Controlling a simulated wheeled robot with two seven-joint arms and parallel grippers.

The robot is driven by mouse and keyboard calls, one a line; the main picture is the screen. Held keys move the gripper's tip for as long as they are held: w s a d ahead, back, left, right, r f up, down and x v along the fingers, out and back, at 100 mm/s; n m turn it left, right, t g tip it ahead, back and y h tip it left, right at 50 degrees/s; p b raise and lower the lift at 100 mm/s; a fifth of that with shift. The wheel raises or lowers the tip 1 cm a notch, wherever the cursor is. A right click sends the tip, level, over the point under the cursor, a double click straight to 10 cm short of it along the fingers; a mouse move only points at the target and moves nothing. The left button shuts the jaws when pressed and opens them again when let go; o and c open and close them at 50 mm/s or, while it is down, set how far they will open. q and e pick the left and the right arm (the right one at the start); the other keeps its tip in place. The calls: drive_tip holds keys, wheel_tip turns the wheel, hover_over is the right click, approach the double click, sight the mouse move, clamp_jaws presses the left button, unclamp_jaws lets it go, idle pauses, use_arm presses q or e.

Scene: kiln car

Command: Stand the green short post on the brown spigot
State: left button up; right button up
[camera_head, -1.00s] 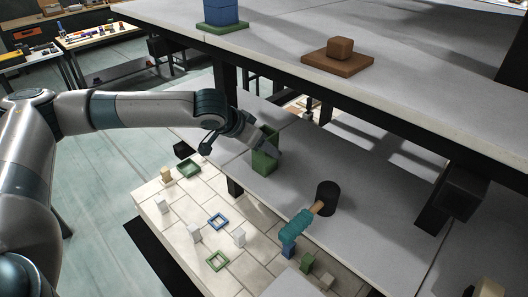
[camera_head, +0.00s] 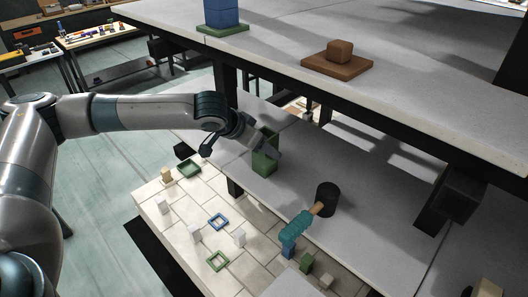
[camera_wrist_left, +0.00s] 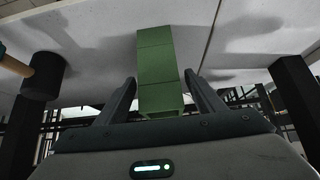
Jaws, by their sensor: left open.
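The green short post (camera_head: 265,163) stands upright on the lower grey deck, and it also shows in the left wrist view (camera_wrist_left: 158,65). My left gripper (camera_head: 266,146) is at the post and open. In the left wrist view its two fingers (camera_wrist_left: 160,80) lie to either side of the post, with narrow gaps showing. The brown spigot (camera_head: 339,48) is a small block on a wider brown base (camera_head: 318,63), on the upper deck, with nothing on it. My right gripper is not in view.
A mallet with a black head (camera_head: 327,199) and teal grip (camera_head: 295,226) lies on the lower deck's front edge. A blue block (camera_head: 221,13) on a green base stands on the upper deck. The upper deck's edge (camera_head: 300,75) overhangs behind the post. Small pieces lie on the tiled surface (camera_head: 185,215).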

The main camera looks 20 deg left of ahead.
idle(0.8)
use_arm(q)
drive_tip(key=shift+w+r, duration=0.1)
drive_tip(key=c, duration=1.3)
drive_tip(key=shift+r, duration=0.55)
drive_tip(key=shift+r, duration=1.5)
